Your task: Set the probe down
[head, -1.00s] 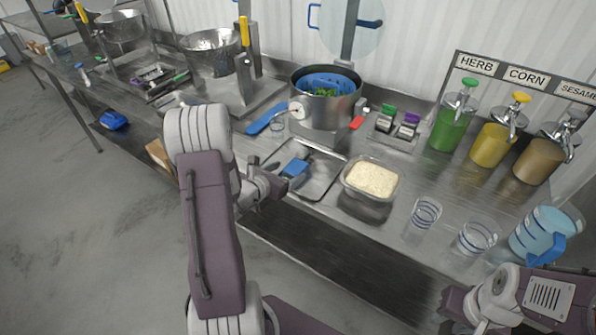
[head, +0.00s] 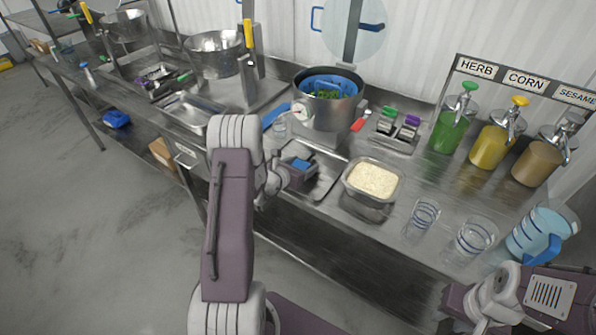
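I cannot pick out the probe with certainty. A small white round dial (head: 298,112) shows at the left side of the steel pot (head: 328,112). A small blue item (head: 301,164) shows right at my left gripper (head: 300,176), over the shallow steel tray (head: 326,183). I cannot tell whether this item lies in the tray or is held. The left fingertips are too small and dark to show whether they are open or shut. My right gripper (head: 453,303) is low at the bottom right, dark and partly hidden, away from the tray.
A tub of rice (head: 372,181) stands right of the tray. Two clear glasses (head: 421,220) (head: 474,240) and a blue-banded pitcher (head: 540,232) stand further right. Sauce pumps (head: 451,127) line the back. A seasoning caddy (head: 397,135) sits behind the tub. The counter's front edge runs below the tray.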

